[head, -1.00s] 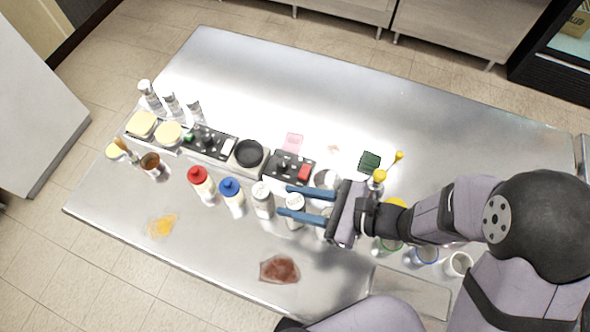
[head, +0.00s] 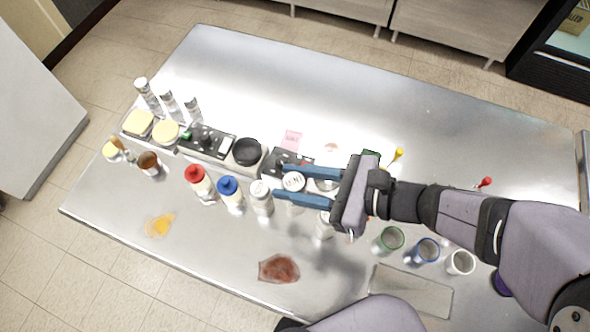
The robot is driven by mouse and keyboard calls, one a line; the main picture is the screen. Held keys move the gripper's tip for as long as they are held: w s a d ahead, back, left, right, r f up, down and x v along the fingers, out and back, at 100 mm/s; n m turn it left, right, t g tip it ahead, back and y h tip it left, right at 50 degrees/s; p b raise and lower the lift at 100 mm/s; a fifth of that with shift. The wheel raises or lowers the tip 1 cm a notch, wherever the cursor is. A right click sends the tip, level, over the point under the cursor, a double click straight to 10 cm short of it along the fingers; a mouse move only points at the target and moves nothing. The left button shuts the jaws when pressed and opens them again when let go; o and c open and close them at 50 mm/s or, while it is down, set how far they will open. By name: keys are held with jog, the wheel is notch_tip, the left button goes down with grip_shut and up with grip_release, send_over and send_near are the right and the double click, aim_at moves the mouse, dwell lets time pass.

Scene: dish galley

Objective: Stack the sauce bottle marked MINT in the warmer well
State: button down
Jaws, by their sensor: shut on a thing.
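My gripper (head: 281,182) has two long blue fingers, shut on a white-capped bottle (head: 293,182). The cap's small dark lettering appears to read MINT. The bottle's lower body is partly hidden by the near finger, and it looks raised above the counter. The warmer well (head: 247,152), a round dark opening in a pale housing, is to the left of and behind the held bottle, apart from it.
Another white-capped bottle (head: 261,194) stands just left of the fingers, with a blue-capped bottle (head: 229,190) and a red-capped bottle (head: 197,178) further left. A black control panel (head: 283,158) lies behind the fingers. A brown spill (head: 279,269) lies on the front counter.

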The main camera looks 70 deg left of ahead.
jog(key=w+a+r+m+t+y+b, duration=0.1)
jog(key=w+a+m+t+y+b, duration=0.3)
jog(key=w, duration=0.7)
jog(key=shift+t+h, duration=0.3)
jog(key=shift+h, duration=0.2)
jog(key=shift+w+a+f+p, duration=0.1)
jog(key=shift+a+f+p, duration=0.1)
jog(key=shift+f, duration=0.75)
jog(key=shift+a+f+p, duration=0.15)
jog(key=shift+f+p, duration=0.05)
jog(key=shift+f, duration=0.7)
jog(key=shift+w+a+f+p, duration=0.1)
jog(key=shift+a+f+p, duration=0.1)
jog(key=shift+f, duration=0.85)
notch_tip(320, 180, down, 4)
jog(key=shift+r, duration=0.1)
jog(key=shift+f+b, duration=0.3)
jog(key=shift+f, duration=0.2)
jog(key=c, duration=1.3)
grip_release()
jog(key=shift+s+d, duration=0.1)
